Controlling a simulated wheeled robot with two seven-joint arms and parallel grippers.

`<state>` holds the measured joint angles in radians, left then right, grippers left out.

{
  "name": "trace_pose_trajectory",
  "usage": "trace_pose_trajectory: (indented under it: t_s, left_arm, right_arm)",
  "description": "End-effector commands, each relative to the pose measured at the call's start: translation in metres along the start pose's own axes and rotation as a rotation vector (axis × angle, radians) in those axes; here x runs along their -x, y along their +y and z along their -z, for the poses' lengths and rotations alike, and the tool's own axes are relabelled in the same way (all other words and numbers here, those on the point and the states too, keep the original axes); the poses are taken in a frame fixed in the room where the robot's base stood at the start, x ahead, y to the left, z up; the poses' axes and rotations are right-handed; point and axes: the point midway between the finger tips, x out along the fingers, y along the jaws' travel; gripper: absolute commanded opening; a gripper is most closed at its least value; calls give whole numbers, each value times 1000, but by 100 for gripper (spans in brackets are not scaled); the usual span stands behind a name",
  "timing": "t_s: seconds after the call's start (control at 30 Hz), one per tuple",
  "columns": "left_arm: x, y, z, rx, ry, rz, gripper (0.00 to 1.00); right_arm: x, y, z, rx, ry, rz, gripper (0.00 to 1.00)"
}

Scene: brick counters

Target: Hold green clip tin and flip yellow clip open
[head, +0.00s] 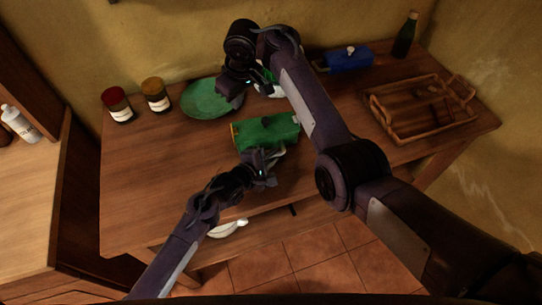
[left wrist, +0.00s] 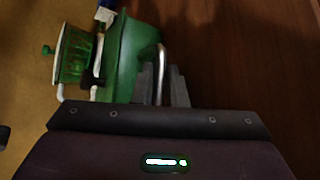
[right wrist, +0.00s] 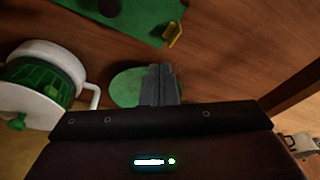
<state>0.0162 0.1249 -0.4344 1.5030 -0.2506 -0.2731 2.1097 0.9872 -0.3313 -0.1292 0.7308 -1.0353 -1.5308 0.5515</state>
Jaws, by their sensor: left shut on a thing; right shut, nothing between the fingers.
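The green clip tin (head: 267,132) lies on the wooden counter. Its yellow clip (head: 233,131) is at its left end. My left gripper (head: 262,160) is shut on the tin at its near side. In the left wrist view the tin (left wrist: 132,50) is beside the fingers, where a silver loop shows. My right gripper (head: 233,97) is shut and empty, beyond the tin near the green plate. In the right wrist view the closed fingers (right wrist: 160,85) are apart from the tin (right wrist: 125,15) and from the clip (right wrist: 174,35), which sticks out from its edge.
The round green plate (head: 205,98) lies behind the tin. A white and green pot (right wrist: 40,80) stands close to my right gripper. Two jars (head: 117,104) are at the left back. A blue box (head: 348,60), a bottle (head: 405,35) and a wicker tray (head: 415,130) are right.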

Motion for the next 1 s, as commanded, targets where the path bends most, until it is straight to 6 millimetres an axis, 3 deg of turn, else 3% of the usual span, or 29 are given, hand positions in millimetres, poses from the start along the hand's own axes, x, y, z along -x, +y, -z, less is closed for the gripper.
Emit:
trace_pose_trajectory:
  t_s: [0.17,0.7,1.0]
  left_arm:
    - [0,0,1,0,2,1,0]
    - [0,0,1,0,1,1,0]
    - [0,0,0,0,1,1,0]
  right_arm:
    - [-6,-7,-3,10,-32,4,0]
    - [-70,-6,-18,8,-29,3,0]
    - [-80,-6,-19,10,-27,3,0]
